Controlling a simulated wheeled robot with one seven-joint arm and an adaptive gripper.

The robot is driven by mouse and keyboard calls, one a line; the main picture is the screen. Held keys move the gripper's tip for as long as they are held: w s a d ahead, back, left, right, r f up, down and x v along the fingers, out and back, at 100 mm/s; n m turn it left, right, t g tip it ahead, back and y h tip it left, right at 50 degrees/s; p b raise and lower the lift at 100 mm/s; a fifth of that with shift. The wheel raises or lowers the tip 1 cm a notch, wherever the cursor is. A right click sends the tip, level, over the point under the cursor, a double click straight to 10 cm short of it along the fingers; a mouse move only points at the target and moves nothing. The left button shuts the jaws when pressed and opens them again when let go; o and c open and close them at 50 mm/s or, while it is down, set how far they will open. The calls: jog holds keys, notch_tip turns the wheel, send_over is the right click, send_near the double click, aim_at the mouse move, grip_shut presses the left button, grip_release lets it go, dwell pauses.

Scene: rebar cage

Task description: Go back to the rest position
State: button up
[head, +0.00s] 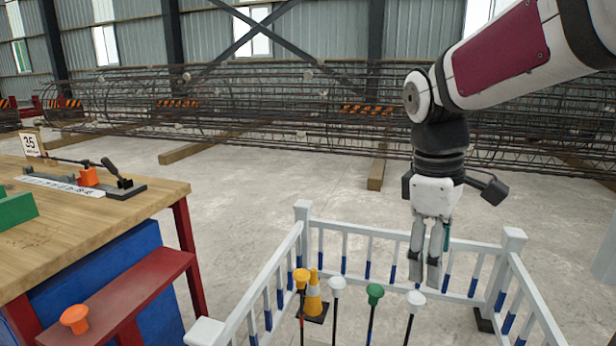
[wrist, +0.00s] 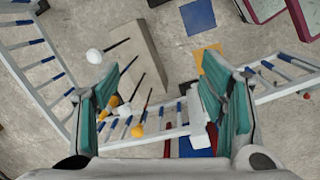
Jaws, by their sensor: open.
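My gripper (head: 425,265) hangs pointing down from my arm at the right of the head view, above the white fenced area. It is empty. In the wrist view my gripper (wrist: 165,110) shows two green-padded fingers spread apart with nothing between them. Below stand several thin rods with coloured caps: a yellow cap (head: 301,276), a white cap (head: 338,283), a green cap (head: 375,292) and another white cap (head: 415,299). The gripper appears above and behind the right white cap, apart from it.
A white fence (head: 400,238) with blue-banded posts surrounds the rods and a yellow cone (head: 314,297). A wooden workbench (head: 100,215) stands left, with a red ledge (head: 130,297) bearing an orange cap (head: 75,318). Long rebar cages (head: 250,100) lie behind; open concrete floor lies between.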

jog(key=s+f+m+y, duration=0.3)
jog(key=s+m, duration=0.7)
jog(key=s, duration=1.7)
notch_tip(320, 180, up, 25)
jog(key=t+h+p, duration=0.1)
jog(key=t+p, duration=0.3)
jog(key=p, duration=2)
jog(key=shift+w, duration=0.25)
jog(key=shift+f, duration=0.1)
